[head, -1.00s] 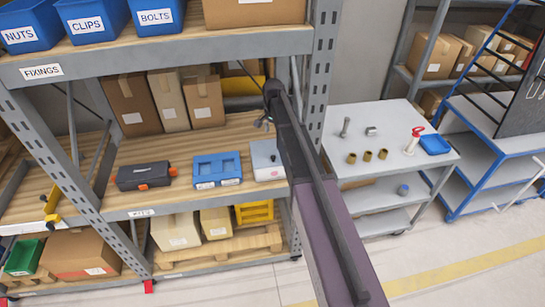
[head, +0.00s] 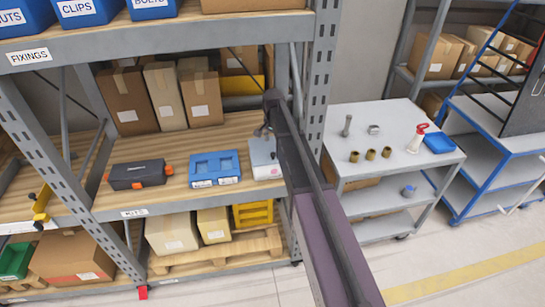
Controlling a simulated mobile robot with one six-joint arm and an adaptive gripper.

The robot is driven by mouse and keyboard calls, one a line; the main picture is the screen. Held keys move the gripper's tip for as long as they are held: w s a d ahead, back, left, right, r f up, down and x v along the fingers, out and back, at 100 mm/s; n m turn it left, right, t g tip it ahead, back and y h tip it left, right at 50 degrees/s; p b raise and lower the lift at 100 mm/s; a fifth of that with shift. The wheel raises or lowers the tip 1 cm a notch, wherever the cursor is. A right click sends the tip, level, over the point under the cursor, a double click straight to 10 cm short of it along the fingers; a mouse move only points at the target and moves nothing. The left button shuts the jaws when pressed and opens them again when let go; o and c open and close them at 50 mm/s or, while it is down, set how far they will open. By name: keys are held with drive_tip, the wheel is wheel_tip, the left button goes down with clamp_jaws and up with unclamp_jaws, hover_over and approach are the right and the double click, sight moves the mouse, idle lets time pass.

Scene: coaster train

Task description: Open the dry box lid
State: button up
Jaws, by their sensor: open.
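A dark grey case (head: 138,175) with orange latches lies shut on the wooden middle shelf, at the left. A small whitish box (head: 264,161) with a red mark and a label stands on the same shelf, at the right end beside my arm. Neither is marked as the dry box, and I cannot tell for sure which one it is. My gripper (head: 264,131) shows small and partly hidden by my arm, just above the whitish box. It is open, with nothing seen in it. I cannot tell whether it touches the box. My arm covers the box's right side.
A blue tray (head: 215,168) with square recesses lies between the case and the whitish box. Cardboard boxes stand behind. The rack upright (head: 318,90) is close to my arm. A grey cart (head: 400,145) with small parts stands at the right.

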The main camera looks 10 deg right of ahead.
sight(273, 153)
drive_tip(key=shift+f+b, duration=2.8)
drive_tip(key=shift+f, duration=0.25)
clamp_jaws()
